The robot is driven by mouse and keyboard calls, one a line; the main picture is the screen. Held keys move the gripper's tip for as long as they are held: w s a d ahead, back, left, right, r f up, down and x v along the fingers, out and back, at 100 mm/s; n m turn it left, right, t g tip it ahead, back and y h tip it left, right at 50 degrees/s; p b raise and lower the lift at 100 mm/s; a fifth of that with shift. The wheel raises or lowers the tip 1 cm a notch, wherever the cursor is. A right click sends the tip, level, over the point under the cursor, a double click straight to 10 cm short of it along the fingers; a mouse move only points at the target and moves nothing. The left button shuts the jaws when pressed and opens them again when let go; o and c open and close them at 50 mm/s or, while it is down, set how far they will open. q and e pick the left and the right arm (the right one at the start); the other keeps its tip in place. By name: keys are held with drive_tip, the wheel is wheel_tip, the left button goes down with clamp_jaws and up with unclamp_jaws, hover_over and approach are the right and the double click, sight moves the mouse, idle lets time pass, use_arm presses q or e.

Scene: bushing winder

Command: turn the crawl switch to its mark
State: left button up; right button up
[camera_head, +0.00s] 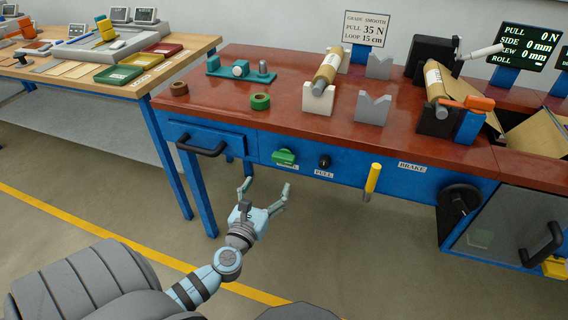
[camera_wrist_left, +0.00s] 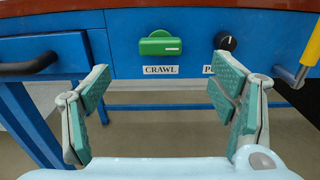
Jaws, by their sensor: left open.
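The crawl switch is a green knob (camera_head: 284,156) on the blue front panel of the red-topped bench. It also shows in the left wrist view (camera_wrist_left: 160,44), lying level above the label "CRAWL" (camera_wrist_left: 160,70), with a short pale line near its lower right. I cannot make out a separate mark on the panel. My left gripper (camera_head: 264,186) is open and empty, in front of and a little below the switch. In the left wrist view its two fingers (camera_wrist_left: 164,95) stand wide apart on either side of the switch, not touching it. My right gripper is not in view.
Right of the switch are a black pull knob (camera_head: 324,162) and a yellow-handled lever (camera_head: 372,180). A drawer handle (camera_head: 202,146) sticks out to the left. A black crank wheel (camera_head: 460,200) is farther right. The floor before the panel is clear.

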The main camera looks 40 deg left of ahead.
sight(282, 159)
use_arm(q)
drive_tip(key=b+x, duration=0.1)
drive_tip(key=x, duration=1.1)
drive_tip(key=shift+w+a, duration=0.1)
drive_tip(key=shift+w, duration=0.1)
drive_tip(key=shift+w+a+b, duration=0.2)
drive_tip(key=shift+w+b, duration=0.1)
drive_tip(key=shift+w, duration=0.3)
drive_tip(key=shift+c, duration=0.4)
drive_tip(key=c, duration=1.1)
